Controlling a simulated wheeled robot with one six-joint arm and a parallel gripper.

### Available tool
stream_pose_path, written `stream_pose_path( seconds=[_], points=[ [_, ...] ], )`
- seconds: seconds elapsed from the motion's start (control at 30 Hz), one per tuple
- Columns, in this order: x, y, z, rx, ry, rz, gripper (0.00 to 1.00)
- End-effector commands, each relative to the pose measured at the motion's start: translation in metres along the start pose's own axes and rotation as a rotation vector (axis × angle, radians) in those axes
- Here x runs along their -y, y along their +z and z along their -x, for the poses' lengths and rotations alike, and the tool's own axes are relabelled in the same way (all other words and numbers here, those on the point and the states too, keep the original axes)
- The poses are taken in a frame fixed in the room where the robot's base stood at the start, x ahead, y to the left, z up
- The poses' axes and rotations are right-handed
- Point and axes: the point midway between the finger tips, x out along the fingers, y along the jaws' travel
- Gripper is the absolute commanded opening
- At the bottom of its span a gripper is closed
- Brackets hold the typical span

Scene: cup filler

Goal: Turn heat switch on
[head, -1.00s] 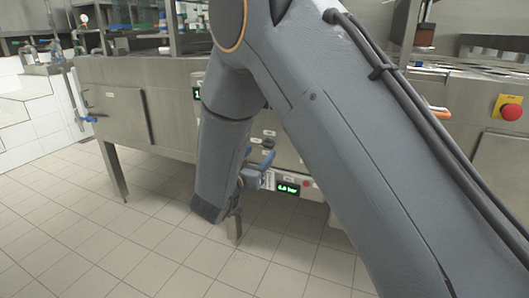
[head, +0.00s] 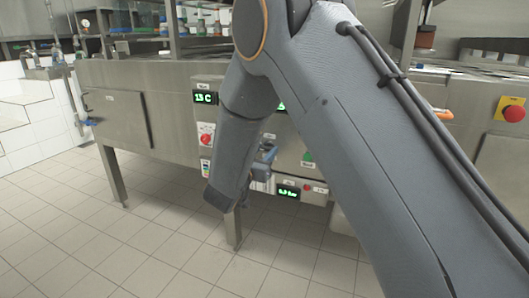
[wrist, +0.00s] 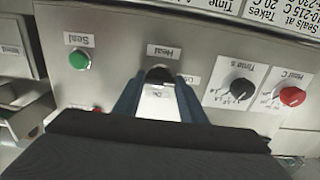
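The heat switch (wrist: 160,75) is a dark rocker or knob under an upside-down label that seems to read "Heat" in the wrist view. It shows between the two blue fingertips of my gripper (wrist: 159,88), one on each side. The fingers stand apart and are open; whether they touch the switch or panel I cannot tell. In the head view my gripper (head: 265,158) is at the front of the control panel, partly behind my arm, and the switch is hidden there.
A green seal button (wrist: 79,60) is on the left in the wrist view. A black timer knob (wrist: 241,89) and red heat knob (wrist: 291,96) are on the right. In the head view, the panel has a temperature display (head: 205,97) and a pressure display (head: 288,191).

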Motion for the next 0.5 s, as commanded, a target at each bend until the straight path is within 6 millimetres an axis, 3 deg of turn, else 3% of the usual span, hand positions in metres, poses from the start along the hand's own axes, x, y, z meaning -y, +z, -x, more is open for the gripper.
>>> stream_pose_path(
  seconds=[0.27, 0.5],
  points=[
    [-0.0008, 0.0000, 0.0003, 0.001, 0.002, -0.034, 0.15],
    [-0.0012, -0.0001, 0.0004, 0.001, 0.002, -0.167, 0.15]
  ],
)
